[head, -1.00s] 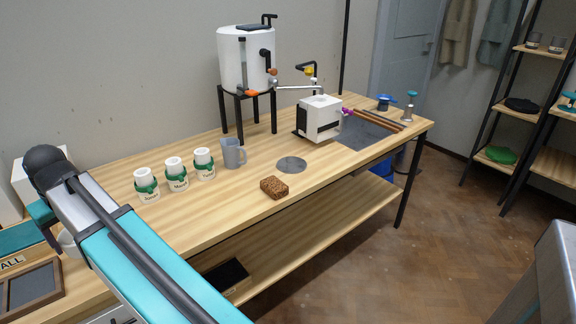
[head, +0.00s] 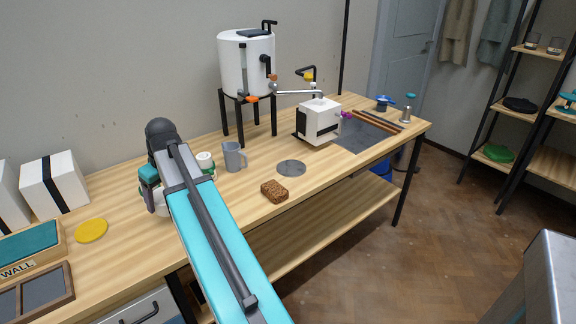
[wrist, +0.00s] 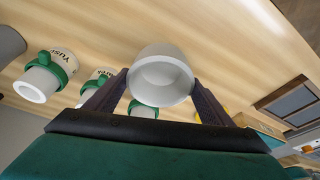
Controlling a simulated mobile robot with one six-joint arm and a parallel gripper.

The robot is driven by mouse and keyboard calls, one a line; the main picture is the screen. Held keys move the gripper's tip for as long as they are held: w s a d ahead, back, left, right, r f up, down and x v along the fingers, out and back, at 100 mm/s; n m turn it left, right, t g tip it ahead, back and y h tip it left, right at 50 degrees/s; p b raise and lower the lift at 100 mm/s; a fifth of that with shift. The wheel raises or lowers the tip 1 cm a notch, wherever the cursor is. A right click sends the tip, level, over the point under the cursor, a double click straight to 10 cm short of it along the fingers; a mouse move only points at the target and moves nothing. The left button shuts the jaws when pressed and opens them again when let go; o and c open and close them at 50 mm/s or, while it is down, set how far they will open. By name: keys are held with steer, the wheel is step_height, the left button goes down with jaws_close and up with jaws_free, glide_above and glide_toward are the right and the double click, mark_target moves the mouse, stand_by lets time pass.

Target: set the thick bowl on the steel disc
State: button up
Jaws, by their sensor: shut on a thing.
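The thick bowl (wrist: 160,56), white with a heavy wall, is held between the two dark fingers of my gripper (wrist: 160,84) in the wrist view. In the head view my gripper (head: 153,194) is over the left half of the table, and only a sliver of the white bowl (head: 161,210) shows beside the arm. The steel disc (head: 291,168) is a flat grey circle on the tabletop, to the right of my gripper. Nothing stands on the disc.
White jars with green bands (wrist: 46,76) are close by, partly hidden in the head view. A white box-like machine (head: 319,121) and an urn (head: 246,62) stand behind.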

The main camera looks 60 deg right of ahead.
steer(key=s+d+p, duration=0.2)
steer(key=s+d, duration=0.5)
steer(key=d, duration=0.3)
steer(key=s+d+p, duration=0.3)
steer(key=s+d, duration=0.4)
steer(key=d, duration=0.2)
steer(key=s+d+p, duration=0.2)
steer(key=s+d, duration=0.6)
steer(key=d, duration=0.2)
steer(key=shift+d+r, duration=0.3)
steer(key=shift+r, duration=0.05)
steer(key=shift+s+d, duration=0.35)
steer(key=shift+d, duration=0.1)
steer(key=w+d+p, duration=0.1)
steer(key=w+d, duration=0.1)
steer(key=d, duration=0.3)
steer(key=w+d+f+p, duration=0.1)
steer(key=d+p, duration=0.1)
steer(key=d, duration=0.2)
steer(key=w+d+p, duration=0.1)
steer(key=w+d, duration=0.1)
steer(key=d, duration=0.3)
steer(key=shift+w+d+f+p, duration=0.25)
steer(key=shift+w+d+p, duration=0.05)
steer(key=shift+d+p, duration=0.05)
steer(key=shift+f, duration=0.1)
steer(key=shift+f+p, duration=0.8)
steer(key=shift+f, duration=0.9)
